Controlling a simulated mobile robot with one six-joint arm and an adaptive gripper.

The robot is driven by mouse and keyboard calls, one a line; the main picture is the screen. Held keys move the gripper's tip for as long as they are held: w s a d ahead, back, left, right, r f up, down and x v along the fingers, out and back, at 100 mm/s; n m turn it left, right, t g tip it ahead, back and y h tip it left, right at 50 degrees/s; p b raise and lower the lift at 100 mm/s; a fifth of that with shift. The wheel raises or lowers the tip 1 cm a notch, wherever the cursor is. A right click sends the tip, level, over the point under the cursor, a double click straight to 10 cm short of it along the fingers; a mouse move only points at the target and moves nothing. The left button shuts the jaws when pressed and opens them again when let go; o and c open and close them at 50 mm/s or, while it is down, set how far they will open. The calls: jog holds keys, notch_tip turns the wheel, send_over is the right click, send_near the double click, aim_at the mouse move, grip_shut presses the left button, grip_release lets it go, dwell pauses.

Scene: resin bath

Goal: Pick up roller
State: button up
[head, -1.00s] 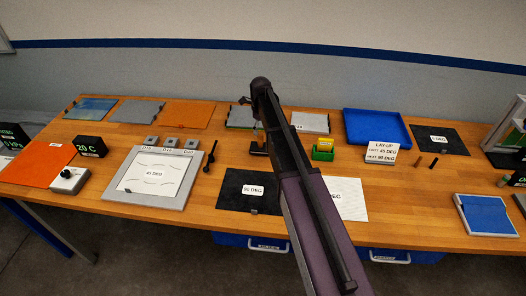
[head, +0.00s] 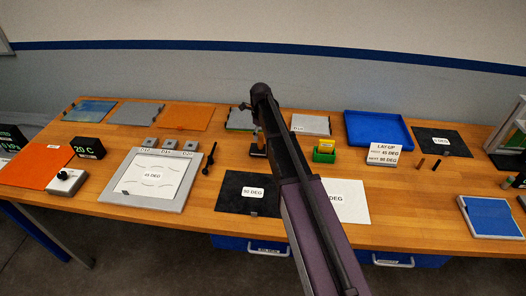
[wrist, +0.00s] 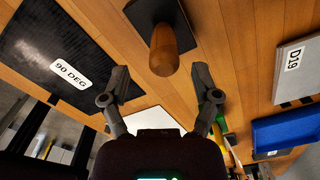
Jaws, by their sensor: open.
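An upright wooden handle on a dark square base, which looks like the roller (wrist: 164,48), stands on the wooden table in the wrist view. In the head view, it (head: 260,140) is partly covered by my arm, behind the 90 DEG sheet. Its roller end cannot be made out. My gripper (wrist: 160,72) is open and empty in the wrist view. The handle's rounded end appears between and just beyond the two fingertips, with a gap on each side. I cannot tell how far off it is in depth. In the head view my arm hides most of the gripper.
A black 90 DEG sheet (head: 240,202) lies in front. A green box with a yellow item (head: 325,151) and a blue tray (head: 378,129) stand to the right. A slim black tool (head: 209,159) lies beside the grey framed plate (head: 172,203). Bare table surrounds the handle's base.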

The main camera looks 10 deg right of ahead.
aim_at(261, 149)
jog(key=shift+w+f+b, duration=0.1)
jog(key=shift+f+b, duration=1.6)
jog(key=shift+f, duration=0.25)
grip_shut()
